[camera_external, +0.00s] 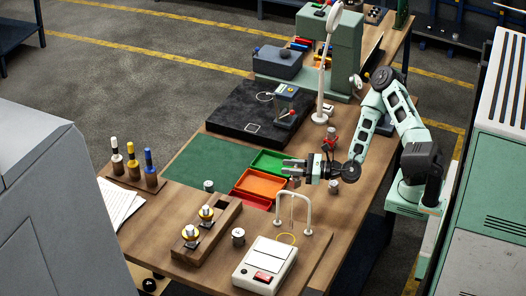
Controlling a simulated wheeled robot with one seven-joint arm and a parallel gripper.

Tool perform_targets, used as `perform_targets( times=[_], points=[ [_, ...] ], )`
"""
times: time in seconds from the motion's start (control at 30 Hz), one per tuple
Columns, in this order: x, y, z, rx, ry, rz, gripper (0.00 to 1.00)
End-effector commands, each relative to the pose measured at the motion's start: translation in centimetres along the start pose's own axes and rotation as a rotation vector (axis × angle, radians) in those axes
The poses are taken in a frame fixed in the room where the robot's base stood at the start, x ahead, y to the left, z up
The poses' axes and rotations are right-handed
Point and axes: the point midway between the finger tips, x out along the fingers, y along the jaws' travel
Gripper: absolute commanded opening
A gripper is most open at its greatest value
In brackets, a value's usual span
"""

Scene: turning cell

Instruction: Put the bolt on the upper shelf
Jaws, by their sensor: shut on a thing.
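My gripper (290,168) is above the table, beside the coloured trays, with its fingers pointing left. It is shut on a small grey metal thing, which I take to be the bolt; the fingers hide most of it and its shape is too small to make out. I cannot clearly pick out an upper shelf. A tall green stand (347,45) is at the back of the table, with small items on and around it.
Below and around the gripper are a green tray (272,162), an orange tray (262,183) and a red tray (250,200). A white scale (265,265), a wooden block with fittings (205,228) and a thin white lamp (325,70) stand nearby. The green mat (205,160) is mostly bare.

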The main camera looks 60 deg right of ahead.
Motion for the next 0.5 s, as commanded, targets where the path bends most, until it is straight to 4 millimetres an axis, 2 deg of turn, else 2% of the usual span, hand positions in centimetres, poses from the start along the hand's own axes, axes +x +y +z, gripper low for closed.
perform_targets(
  times=[0.1, 0.3, 0.5],
  points=[
    [0.0, 0.0, -2.1, -0.002, -0.002, 0.001, 0.00],
    [0.1, 0.0, -4.5, -0.003, -0.003, 0.003, 0.00],
    [0.1, 0.0, -4.3, -0.004, -0.005, 0.003, 0.00]
  ],
)
